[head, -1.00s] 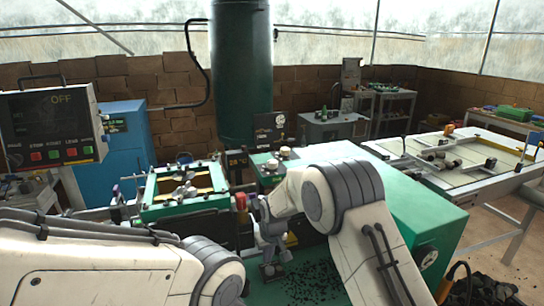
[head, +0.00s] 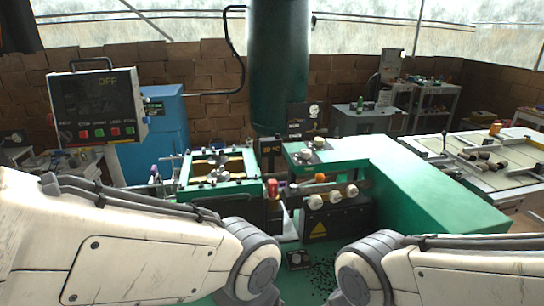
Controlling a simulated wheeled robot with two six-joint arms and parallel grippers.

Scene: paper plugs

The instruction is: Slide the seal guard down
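A green machine with a green frame (head: 182,176) stands at the middle of the bench. The frame has a yellow inner edge and metal fittings inside it. I cannot tell for sure which part is the seal guard. To its right is a green housing (head: 425,190) with white and orange knobs (head: 315,201) and a yellow warning triangle on its front. A red-topped handle (head: 272,188) stands between them. My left arm crosses the lower left and my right arm the lower right. Neither gripper shows; both are outside the view or hidden by the arms.
A control panel (head: 97,107) reading OFF is at the left, before a blue cabinet (head: 165,120). A dark green column (head: 277,75) stands behind the machine. Dark bits (head: 322,275) lie on the green bench top beside a small dark block (head: 297,259). A tray table (head: 490,172) is at right.

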